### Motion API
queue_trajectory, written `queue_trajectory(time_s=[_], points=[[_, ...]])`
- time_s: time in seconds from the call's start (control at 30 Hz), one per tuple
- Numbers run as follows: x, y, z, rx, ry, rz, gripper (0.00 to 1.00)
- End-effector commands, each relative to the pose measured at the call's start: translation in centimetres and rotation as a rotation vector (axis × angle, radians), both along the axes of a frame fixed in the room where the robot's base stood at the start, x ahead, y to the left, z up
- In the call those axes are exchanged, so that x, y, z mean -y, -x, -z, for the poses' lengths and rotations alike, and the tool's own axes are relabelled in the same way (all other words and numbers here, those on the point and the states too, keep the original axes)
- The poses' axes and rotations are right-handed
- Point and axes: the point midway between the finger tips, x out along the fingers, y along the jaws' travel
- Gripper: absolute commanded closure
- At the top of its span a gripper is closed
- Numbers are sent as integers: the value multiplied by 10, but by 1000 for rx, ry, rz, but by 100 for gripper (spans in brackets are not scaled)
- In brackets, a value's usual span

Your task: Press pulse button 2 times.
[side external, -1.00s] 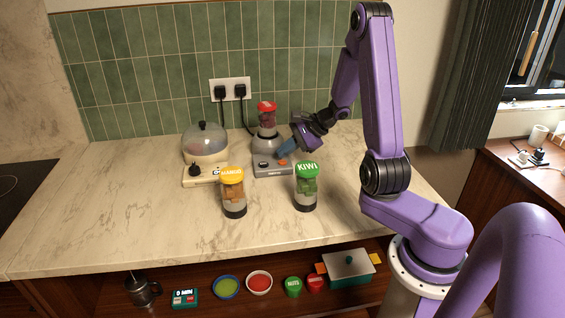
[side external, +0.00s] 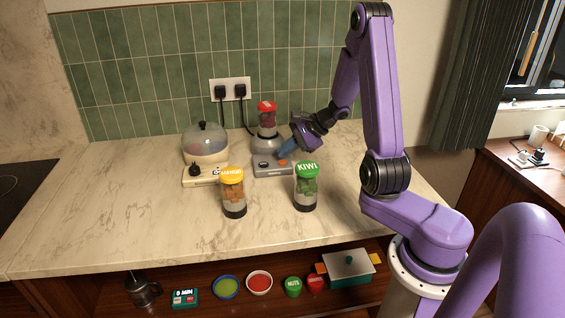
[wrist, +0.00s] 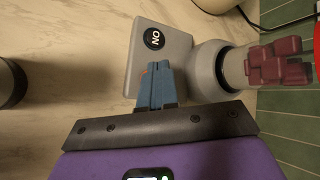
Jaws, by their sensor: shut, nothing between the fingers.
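The blender (side external: 266,144) stands at the back of the counter, its red-lidded jar on a grey base (side external: 268,172). The base also shows in the wrist view (wrist: 178,50). An orange button (side external: 283,162) sits on its front panel; only a sliver shows in the wrist view (wrist: 145,72), the rest hidden by my fingers. No pulse label is readable. My gripper (side external: 280,155) is shut and empty, its blue fingertips (wrist: 158,68) right at the orange button. I cannot tell whether they touch it.
A yellow-lidded mango jar (side external: 233,192) and a green-lidded kiwi jar (side external: 306,187) stand in front of the blender. A cream appliance with a clear dome (side external: 205,150) is to its left. Bowls and small containers lie on the shelf below. The counter's left side is clear.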

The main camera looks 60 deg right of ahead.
Motion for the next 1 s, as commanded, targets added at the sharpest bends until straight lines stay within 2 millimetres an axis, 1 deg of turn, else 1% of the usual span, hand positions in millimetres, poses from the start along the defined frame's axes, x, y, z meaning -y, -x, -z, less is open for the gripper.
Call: queue_trajectory(time_s=[0.37,0.67,1.0], points=[[0,0,1,0,0,0,100],[0,0,9,0,0,0,100],[0,0,9,0,0,0,100]])
